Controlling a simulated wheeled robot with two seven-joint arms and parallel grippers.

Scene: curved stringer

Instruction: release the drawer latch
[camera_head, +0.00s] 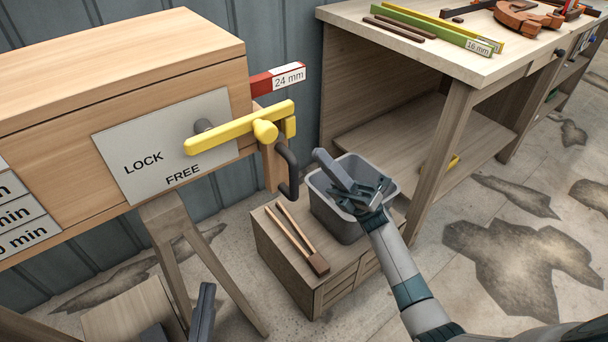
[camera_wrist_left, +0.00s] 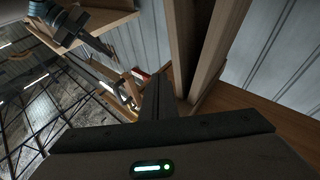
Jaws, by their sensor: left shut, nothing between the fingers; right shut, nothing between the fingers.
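The yellow latch handle (camera_head: 225,134) crosses a grey plate (camera_head: 115,150) marked LOCK and FREE on the wooden drawer unit's front. Its bar slants up to the right, above both words, with a round yellow knob (camera_head: 265,131) near its right part. My right gripper (camera_head: 322,158) is shut and empty, apart from the handle to its right, in front of the grey bin; it also shows in the left wrist view (camera_wrist_left: 104,48). My left gripper (camera_head: 207,288) is shut and empty, low and below the drawer unit. Its dark fingers (camera_wrist_left: 157,95) show in the left wrist view.
A red bar (camera_head: 272,82) labelled 24 mm and a dark hook (camera_head: 289,172) are beside the handle's right end. A grey bin (camera_head: 346,228) and a wooden-handled tool (camera_head: 300,240) sit on a low cabinet (camera_head: 272,232). A workbench (camera_head: 430,50) stands right. Wooden legs (camera_head: 172,265) flank my left gripper.

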